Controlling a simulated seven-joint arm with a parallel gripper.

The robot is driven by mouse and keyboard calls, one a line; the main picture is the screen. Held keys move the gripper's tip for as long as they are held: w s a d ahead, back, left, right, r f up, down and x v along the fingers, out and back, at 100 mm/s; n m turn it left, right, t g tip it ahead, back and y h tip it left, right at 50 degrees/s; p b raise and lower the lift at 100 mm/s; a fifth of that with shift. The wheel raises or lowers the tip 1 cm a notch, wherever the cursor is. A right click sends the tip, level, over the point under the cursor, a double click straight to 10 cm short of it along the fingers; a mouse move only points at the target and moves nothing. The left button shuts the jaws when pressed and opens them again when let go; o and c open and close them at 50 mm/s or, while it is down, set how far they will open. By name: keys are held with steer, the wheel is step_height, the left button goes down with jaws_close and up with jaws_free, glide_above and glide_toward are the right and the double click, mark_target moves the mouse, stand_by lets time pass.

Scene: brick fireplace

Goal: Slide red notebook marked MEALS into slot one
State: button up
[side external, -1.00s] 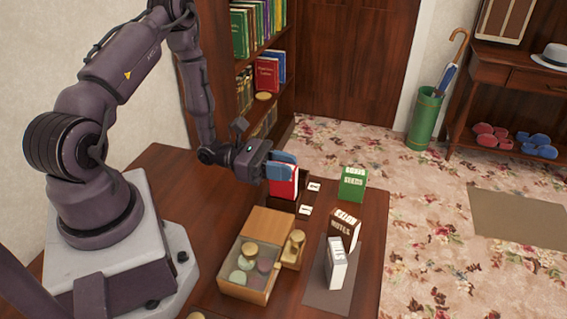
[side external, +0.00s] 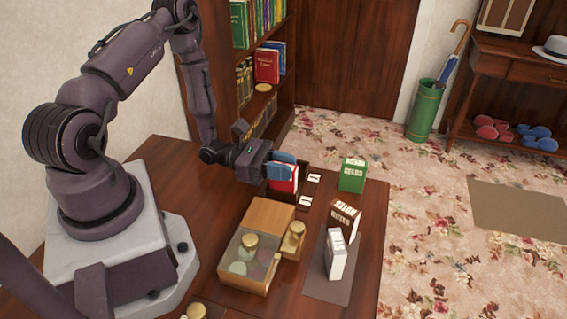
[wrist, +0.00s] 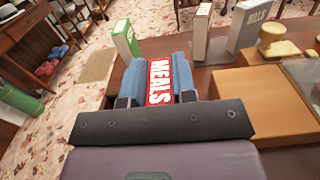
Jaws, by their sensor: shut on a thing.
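The red notebook (side external: 286,184) is held upright between the blue fingers of my gripper (side external: 282,168). In the wrist view its red spine reads MEALS (wrist: 158,82), with the blue fingers (wrist: 157,70) pressed on both sides. The dark wooden slot holder (side external: 305,176) stands around or right behind the notebook, with two small white labels (side external: 305,201) on its right. The label numbers are too small to read surely. The notebook's lower end is low at the holder and partly hidden, so I cannot tell how deep it sits or in which slot.
A green notebook (side external: 353,175), a brown one marked NOTES (side external: 344,218) and a white one (side external: 336,255) stand to the right. A grey mat (side external: 322,285) lies under the nearer ones. A wooden box with a clear lid (side external: 229,277) stands in front of the holder.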

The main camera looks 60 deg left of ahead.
steer(key=shift+f, duration=0.25)
steer(key=o, duration=1)
steer(key=shift+s+a, duration=0.1)
steer(key=v, duration=1.2)
steer(key=shift+s+a, duration=0.25)
